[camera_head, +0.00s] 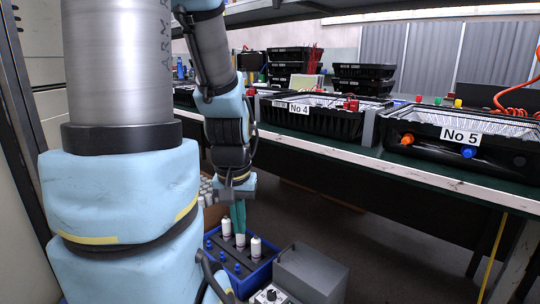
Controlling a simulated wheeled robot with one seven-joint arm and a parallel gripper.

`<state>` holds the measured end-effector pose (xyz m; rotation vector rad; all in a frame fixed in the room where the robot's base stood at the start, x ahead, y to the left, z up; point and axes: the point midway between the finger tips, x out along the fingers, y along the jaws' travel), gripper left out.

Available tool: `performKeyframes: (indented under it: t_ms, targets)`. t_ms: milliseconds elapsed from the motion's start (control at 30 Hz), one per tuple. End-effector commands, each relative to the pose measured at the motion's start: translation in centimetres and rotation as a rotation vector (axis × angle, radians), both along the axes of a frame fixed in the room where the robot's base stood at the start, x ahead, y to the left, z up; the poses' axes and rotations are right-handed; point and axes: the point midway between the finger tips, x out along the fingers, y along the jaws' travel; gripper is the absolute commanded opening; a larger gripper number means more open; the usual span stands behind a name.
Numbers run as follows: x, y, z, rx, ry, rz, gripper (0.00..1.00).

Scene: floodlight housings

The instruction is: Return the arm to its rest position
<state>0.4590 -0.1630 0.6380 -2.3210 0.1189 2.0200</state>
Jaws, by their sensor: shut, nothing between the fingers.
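My arm fills the left of the view and reaches down in front of the bench. My gripper (239,226) points down with its teal fingers shut and empty. It hangs over a blue crate (262,273) on the lower level. White bottles stand in the crate, one (256,247) just right of the fingers and another (226,228) at their left. The fingertips overlap a bottle in the picture; whether they touch it I cannot tell.
A grey box (312,273) stands right of the crate, with a small control unit (270,295) in front. The green-topped bench (400,165) carries black housings marked No 4 (325,118) and No 5 (487,155). Stacked black trays (362,80) stand behind. A shelf (290,10) hangs overhead.

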Motion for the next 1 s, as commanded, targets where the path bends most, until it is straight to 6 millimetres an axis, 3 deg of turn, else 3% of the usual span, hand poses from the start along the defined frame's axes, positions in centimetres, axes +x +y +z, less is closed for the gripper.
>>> performKeyframes:
  t_ms: [33, 100, 700, 833, 1000]
  targets:
    - [0.0, 0.0, 3.1, 0.0, 0.0, 0.0, 0.0]
    - [0.0, 0.0, 5.4, 0.0, 0.0, 0.0, 0.0]
    - [0.0, 0.0, 24.2, 0.0, 0.0, -0.001, 0.0]
    - [0.0, 0.0, 27.5, 0.0, 0.0, -0.001, 0.0]
    - [0.0, 0.0, 29.7, 0.0, 0.0, -0.001, 0.0]
